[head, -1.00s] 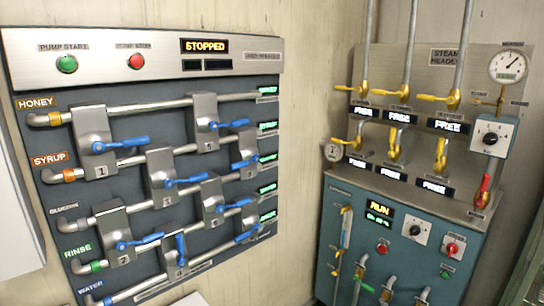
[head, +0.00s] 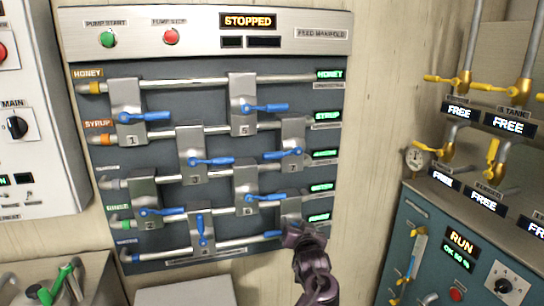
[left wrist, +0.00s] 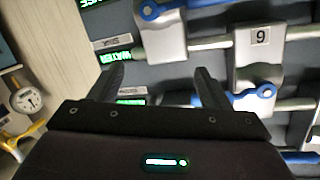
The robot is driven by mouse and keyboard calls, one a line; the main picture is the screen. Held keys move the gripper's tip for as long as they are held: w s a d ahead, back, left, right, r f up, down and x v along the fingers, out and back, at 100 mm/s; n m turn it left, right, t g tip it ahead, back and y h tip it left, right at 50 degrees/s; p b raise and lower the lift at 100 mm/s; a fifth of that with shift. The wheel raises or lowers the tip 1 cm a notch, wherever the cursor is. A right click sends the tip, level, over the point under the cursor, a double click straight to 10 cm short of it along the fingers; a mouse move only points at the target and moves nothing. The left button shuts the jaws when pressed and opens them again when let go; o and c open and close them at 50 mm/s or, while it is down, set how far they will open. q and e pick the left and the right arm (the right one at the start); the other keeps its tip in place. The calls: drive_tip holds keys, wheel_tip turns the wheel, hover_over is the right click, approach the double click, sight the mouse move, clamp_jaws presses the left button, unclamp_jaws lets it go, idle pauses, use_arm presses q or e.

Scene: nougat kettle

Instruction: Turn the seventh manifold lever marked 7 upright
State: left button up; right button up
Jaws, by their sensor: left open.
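The lever marked 7 (head: 282,154) is a blue handle on a grey metal block (head: 292,164) at the right of the manifold. It lies nearly flat, pointing left and slightly down. My left gripper (head: 304,233) is at the panel's lower right, below lever 7 and in front of the lowest right block. In the left wrist view the picture is upside down, and the two dark fingers (left wrist: 160,85) are apart with nothing between them. Lever 7 cannot be made out there; the block marked 6 (left wrist: 258,60) shows to the right. My right gripper is not in view.
Other blue levers surround it: lever 5 (head: 265,107) above, lever 6 (head: 266,197) below left, lever 3 (head: 212,161) to the left. The display (head: 248,21) reads STOPPED. A steam header cabinet (head: 425,240) stands at the right, with bare wall between.

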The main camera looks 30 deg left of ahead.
sight(274, 154)
use_arm(q)
drive_tip(key=s+a+r+n+y, duration=0.1)
drive_tip(key=r+n, duration=0.1)
drive_tip(key=r, duration=0.4)
drive_tip(key=s+a+r+n+y, duration=0.1)
drive_tip(key=r, duration=0.6)
drive_tip(key=s+a+r+n+g+y, duration=0.1)
drive_tip(key=a+r+n, duration=0.1)
drive_tip(key=r, duration=0.5)
drive_tip(key=shift+s+a+n+y, duration=0.1)
drive_tip(key=shift+s+n+y, duration=0.2)
drive_tip(key=x, duration=0.2)
drive_tip(key=p+x, duration=0.1)
drive_tip(key=x, duration=0.3)
drive_tip(key=shift+w+a+r, duration=0.1)
drive_tip(key=shift+a+r, duration=0.25)
drive_tip(key=shift+a, duration=0.1)
drive_tip(key=shift+w+a, duration=0.35)
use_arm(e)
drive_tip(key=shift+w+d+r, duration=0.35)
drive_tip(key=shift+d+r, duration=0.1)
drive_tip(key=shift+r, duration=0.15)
use_arm(q)
drive_tip(key=shift+f, duration=0.1)
drive_tip(key=c, duration=1.4)
drive_tip(key=shift+a+p, duration=0.1)
drive_tip(key=shift+p, duration=0.3)
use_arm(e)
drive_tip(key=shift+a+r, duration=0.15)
